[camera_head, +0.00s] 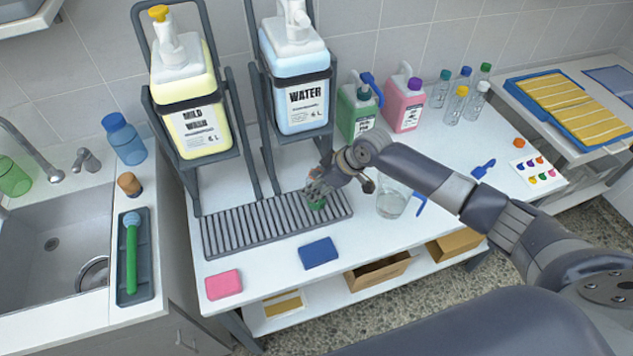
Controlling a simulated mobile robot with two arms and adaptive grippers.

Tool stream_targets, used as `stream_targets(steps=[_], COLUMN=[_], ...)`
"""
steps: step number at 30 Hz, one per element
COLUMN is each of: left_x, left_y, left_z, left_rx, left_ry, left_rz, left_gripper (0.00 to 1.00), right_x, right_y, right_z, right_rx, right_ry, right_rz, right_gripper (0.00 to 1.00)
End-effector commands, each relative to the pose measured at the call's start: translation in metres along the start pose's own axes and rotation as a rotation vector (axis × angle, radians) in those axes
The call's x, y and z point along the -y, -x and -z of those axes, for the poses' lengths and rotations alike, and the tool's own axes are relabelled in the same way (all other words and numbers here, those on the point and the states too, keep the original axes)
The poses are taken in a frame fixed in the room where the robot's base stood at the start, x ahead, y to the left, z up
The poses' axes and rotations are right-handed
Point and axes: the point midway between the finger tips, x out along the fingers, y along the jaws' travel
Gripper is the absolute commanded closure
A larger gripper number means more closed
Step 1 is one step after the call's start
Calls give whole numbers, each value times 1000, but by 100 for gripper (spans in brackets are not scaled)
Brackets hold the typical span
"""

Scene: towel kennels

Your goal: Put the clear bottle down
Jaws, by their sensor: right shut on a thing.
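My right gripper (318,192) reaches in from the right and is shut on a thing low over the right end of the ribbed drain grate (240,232). The gripper hides most of it; a small green part (317,205) shows just below the fingers. I take it to be the clear bottle, but its clear body cannot be made out. Whether it touches the grate cannot be told. My left gripper is not in view.
The water jug (305,105) and mild wash jug (197,130) stand in racks behind the grate. A clear pitcher (391,204) is right of the gripper. Several capped bottles (456,104) stand at back right. A blue sponge (319,253) and pink sponge (223,285) lie in front.

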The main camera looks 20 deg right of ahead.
Motion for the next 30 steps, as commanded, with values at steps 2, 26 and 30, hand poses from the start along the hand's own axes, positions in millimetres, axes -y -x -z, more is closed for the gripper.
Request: stream_targets(steps=[2, 26, 30], left_x=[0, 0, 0], left_y=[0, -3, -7], left_z=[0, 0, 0], left_rx=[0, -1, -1], left_ry=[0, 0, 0], left_rz=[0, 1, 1], left_gripper=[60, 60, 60], right_x=[0, -1, -1], right_y=[0, 16, 40], right_z=[0, -1, -1], right_rx=[0, 1, 0], right_ry=[0, 0, 1], right_rz=[0, -2, -2], right_gripper=[78, 34, 34])
